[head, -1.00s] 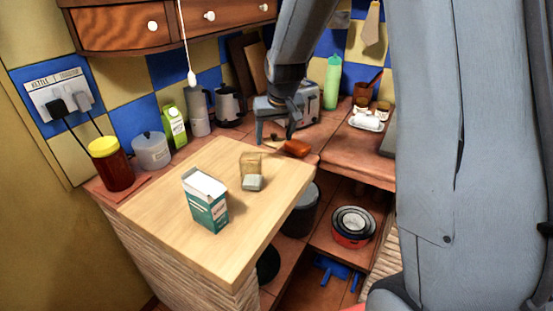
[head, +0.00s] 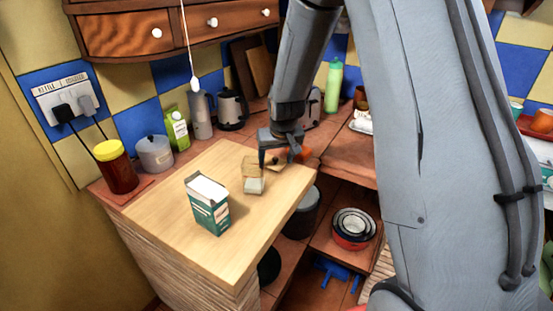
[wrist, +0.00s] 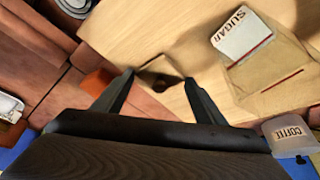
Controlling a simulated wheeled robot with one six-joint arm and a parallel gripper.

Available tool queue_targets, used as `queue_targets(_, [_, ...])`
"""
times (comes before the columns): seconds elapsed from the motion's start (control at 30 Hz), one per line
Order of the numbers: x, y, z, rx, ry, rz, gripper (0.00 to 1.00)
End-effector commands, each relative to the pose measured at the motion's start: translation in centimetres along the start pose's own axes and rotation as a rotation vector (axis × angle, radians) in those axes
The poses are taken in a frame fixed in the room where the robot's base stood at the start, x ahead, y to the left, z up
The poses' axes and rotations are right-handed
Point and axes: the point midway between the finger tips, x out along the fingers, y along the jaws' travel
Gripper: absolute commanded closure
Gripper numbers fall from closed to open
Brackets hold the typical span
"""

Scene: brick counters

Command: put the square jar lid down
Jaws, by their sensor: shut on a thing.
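The square jar lid (wrist: 162,68) is a pale wooden square with a dark round knob. It shows between my two fingertips in the wrist view. My gripper (wrist: 159,78) is shut on it, with one finger at each side. In the head view my gripper (head: 283,160) is low over the back right part of the light wooden worktop (head: 160,222), and the lid is mostly hidden there. I cannot tell whether the lid touches the worktop.
An orange block (wrist: 97,83) is on the other side. A teal carton (head: 209,208) stands nearer the front. The worktop's front left is clear. Bowls (head: 352,228) sit on a lower shelf.

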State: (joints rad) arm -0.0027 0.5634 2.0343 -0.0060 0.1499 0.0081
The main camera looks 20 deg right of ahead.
Motion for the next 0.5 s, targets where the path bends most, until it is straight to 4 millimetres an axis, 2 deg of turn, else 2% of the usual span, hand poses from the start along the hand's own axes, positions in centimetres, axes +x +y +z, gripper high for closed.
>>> queue_targets(0.03, [0.16, 0.0, 0.08, 0.0, -0.001, 0.0, 0.33])
queue_targets(0.13, [0.09, 0.0, 0.05, 0.0, -0.001, 0.0, 0.16])
queue_targets(0.5, [-0.32, 0.0, -0.12, 0.0, 0.0, 0.0, 0.16])
